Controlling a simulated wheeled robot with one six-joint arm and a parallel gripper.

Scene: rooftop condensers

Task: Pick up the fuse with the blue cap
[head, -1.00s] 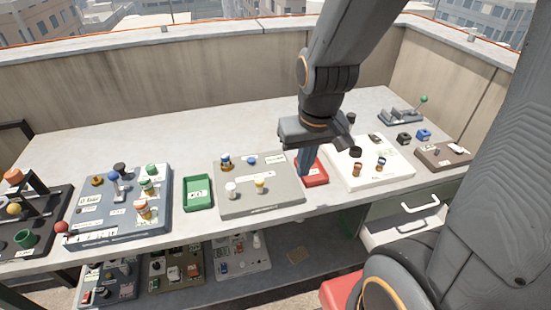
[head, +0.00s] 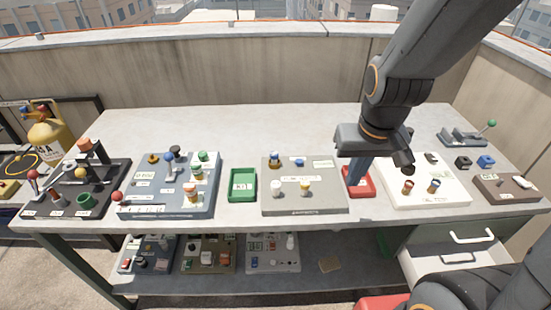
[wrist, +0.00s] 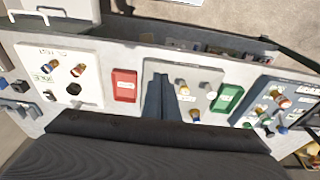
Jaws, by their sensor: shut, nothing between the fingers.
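On the grey panel (head: 305,207), a small blue-and-brass piece (head: 274,161) stands at the back left; it shows in the wrist view (wrist: 195,115). A flat blue cap (head: 300,162) is right of it. On the white panel (head: 450,200), a fuse-like piece with blue (head: 433,186) stands beside an orange-brown one (head: 407,187). My gripper (head: 354,180) is shut and empty, pointing down near the red tray (head: 364,190), between the two panels. In the wrist view my fingers (wrist: 160,100) overlap the grey panel.
A green tray (head: 242,185) and a blue-grey panel (head: 140,205) with several knobs and capped pieces lie left. A lever block (head: 462,136) and a brown board (head: 508,188) are right. The table's back (head: 250,125) is clear. More panels stand on the shelf below.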

